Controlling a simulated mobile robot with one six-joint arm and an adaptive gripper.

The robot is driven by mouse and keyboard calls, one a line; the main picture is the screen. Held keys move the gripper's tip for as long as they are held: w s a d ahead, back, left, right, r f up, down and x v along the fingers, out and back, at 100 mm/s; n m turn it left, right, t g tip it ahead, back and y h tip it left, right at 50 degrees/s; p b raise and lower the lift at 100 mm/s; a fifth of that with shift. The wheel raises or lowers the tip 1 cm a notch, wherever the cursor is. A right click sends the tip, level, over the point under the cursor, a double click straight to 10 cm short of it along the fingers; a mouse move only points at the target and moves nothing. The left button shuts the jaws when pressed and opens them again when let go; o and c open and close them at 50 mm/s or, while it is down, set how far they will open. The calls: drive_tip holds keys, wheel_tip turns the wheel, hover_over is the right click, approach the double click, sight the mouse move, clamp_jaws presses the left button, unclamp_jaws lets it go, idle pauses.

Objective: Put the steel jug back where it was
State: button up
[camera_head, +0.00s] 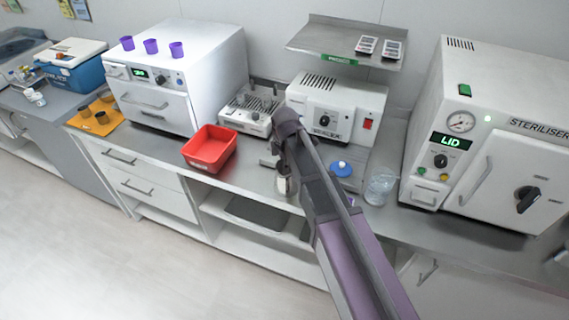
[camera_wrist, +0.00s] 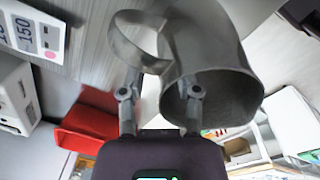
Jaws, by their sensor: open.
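The steel jug (camera_head: 284,184) shows just below my gripper (camera_head: 281,166) in the head view, by the front edge of the steel bench (camera_head: 255,155). Most of it is hidden behind my gripper and arm. In the wrist view the jug (camera_wrist: 218,55) is large and close, with its handle (camera_wrist: 119,39) looping to the left. My gripper (camera_wrist: 160,88) is open there, its fingers apart at the handle side of the jug. The right finger overlaps the jug body; I cannot tell whether either finger touches it.
A red bin (camera_head: 209,148) stands left of the jug. A sealer (camera_head: 334,108) is behind it. A blue-lidded item (camera_head: 341,170) and a clear beaker (camera_head: 380,187) stand to the right, before the steriliser (camera_head: 500,130). A shelf (camera_head: 335,40) overhangs the sealer.

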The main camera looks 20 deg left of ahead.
wheel_tip(320, 180, up, 12)
drive_tip(key=p, duration=1.2)
drive_tip(key=shift+s+d, duration=0.2)
drive_tip(key=shift+s, duration=0.1)
idle(0.6)
drive_tip(key=s+d+m, duration=0.2)
drive_tip(key=d+m, duration=0.6)
drive_tip(key=d, duration=0.4)
drive_tip(key=s+d+m, duration=0.3)
drive_tip(key=d+m, duration=0.5)
drive_tip(key=d, duration=0.5)
drive_tip(key=s+d+m, duration=0.3)
drive_tip(key=d+m, duration=0.4)
drive_tip(key=d, duration=0.6)
drive_tip(key=shift+m+g, duration=0.3)
drive_tip(key=shift+m, duration=0.1)
